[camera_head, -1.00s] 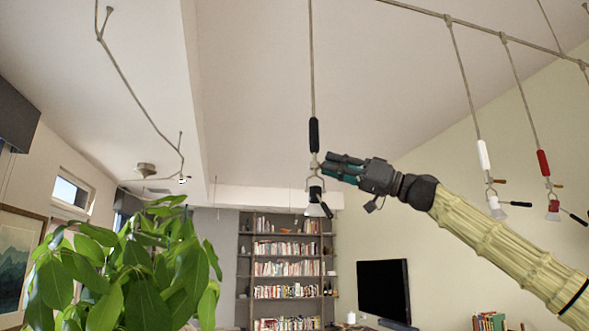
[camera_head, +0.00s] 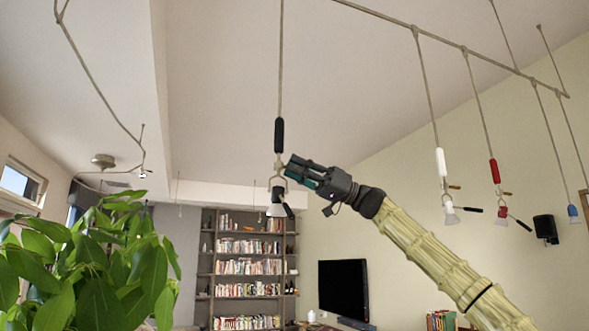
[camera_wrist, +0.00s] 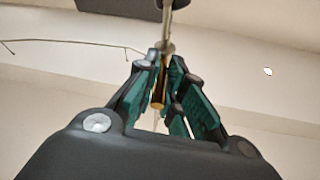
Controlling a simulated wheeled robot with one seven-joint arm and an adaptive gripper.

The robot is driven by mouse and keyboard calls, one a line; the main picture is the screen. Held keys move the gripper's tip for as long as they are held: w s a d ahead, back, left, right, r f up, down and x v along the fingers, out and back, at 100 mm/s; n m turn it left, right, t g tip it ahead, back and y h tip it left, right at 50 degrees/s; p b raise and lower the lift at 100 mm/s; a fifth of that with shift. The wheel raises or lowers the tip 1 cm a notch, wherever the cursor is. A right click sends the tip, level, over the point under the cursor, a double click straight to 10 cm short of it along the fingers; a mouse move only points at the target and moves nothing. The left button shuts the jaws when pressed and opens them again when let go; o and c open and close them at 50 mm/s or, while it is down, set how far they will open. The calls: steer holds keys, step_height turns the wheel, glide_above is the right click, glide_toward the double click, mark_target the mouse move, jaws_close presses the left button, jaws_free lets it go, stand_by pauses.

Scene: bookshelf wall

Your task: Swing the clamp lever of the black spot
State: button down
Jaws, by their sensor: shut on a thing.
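The black spot (camera_head: 277,197) hangs from a thin rod with a black sleeve (camera_head: 279,134) near the middle of the head view. Its lamp head points down, with a short black handle (camera_head: 289,211) at its lower right. My gripper (camera_head: 290,169) reaches in from the right at the clamp, between sleeve and lamp head. In the wrist view, a brass-coloured lever (camera_wrist: 158,96) lies between the green-padded fingers (camera_wrist: 160,100), which are shut on it. The fingers hide most of the clamp in the head view.
A white spot (camera_head: 448,208), a red spot (camera_head: 501,214) and a blue spot (camera_head: 572,211) hang at the right. A leafy plant (camera_head: 95,255) fills the lower left. A bookshelf (camera_head: 245,270) and a television (camera_head: 343,288) stand behind. Air left of the black spot is open.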

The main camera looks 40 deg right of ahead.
steer(key=c, duration=1.5)
jaws_free()
steer(key=shift+w, duration=0.2)
steer(key=shift+s+d, duration=0.1)
steer(key=shift+s, duration=0.05)
steer(key=shift+d+f, duration=0.1)
steer(key=shift+d, duration=0.05)
steer(key=v, duration=1.2)
steer(key=shift+d, duration=0.2)
steer(key=shift+a, duration=0.15)
